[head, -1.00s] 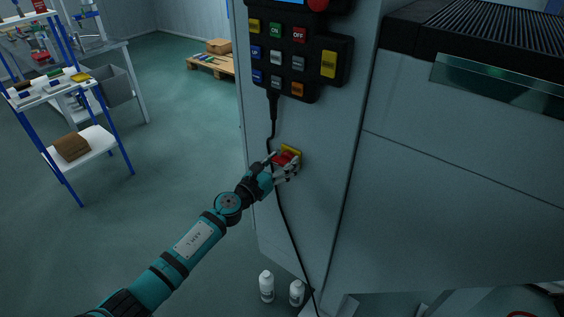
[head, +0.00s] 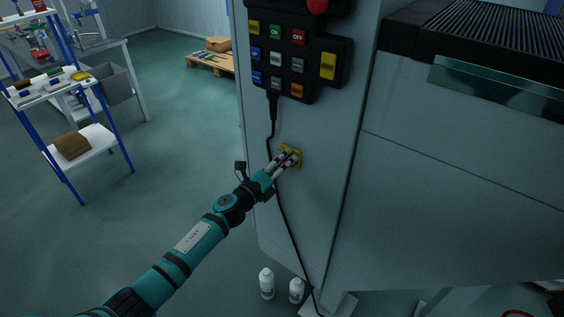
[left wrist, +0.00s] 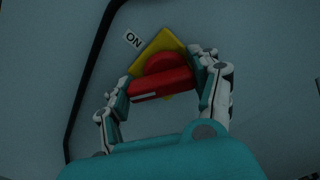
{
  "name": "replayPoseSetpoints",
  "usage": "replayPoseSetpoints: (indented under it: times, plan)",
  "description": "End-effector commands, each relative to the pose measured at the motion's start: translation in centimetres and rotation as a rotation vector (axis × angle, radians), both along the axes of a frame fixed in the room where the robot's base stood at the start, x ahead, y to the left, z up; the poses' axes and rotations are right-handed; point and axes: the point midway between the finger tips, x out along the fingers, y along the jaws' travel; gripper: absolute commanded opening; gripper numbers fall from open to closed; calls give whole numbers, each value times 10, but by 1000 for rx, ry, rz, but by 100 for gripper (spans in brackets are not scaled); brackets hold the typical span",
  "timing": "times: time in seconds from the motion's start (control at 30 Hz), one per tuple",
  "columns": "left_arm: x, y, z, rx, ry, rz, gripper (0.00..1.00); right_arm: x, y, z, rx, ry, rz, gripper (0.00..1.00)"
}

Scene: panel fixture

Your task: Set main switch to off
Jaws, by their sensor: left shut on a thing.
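The main switch is a red rotary handle (left wrist: 162,84) on a yellow square plate (left wrist: 166,42), mounted on the grey machine's side wall. An "ON" label (left wrist: 132,39) sits beside the plate in the left wrist view. The plate also shows in the head view (head: 296,163), where the fingers mostly hide the red handle. My left gripper (head: 286,158) is at the switch. In the left wrist view its fingers (left wrist: 163,76) are shut on the red handle, one at each end. The handle's bar lies across between them. No "OFF" label of the switch is visible. My right gripper is not in view.
A black keypad panel (head: 297,62) with coloured buttons and a red knob is above the switch. Its black cable (head: 283,210) hangs close beside the switch. White bottles (head: 266,283) stand on the floor below. A blue-framed shelf (head: 97,133) is at the left; the floor between is clear.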

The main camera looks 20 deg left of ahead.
Motion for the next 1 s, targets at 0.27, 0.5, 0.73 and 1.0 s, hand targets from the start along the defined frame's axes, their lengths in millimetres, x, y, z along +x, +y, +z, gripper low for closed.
replayPoseSetpoints:
  times: [0.27,0.5,0.73,1.0]
  plan:
    - [-1,-1,-2,-234,87,0,31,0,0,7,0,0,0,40]
    - [-1,-2,-2,-390,145,1,31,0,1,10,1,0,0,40]
    - [-2,-3,-3,-478,177,1,31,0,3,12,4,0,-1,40]
    - [-2,-3,-4,-518,191,1,31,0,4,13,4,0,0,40]
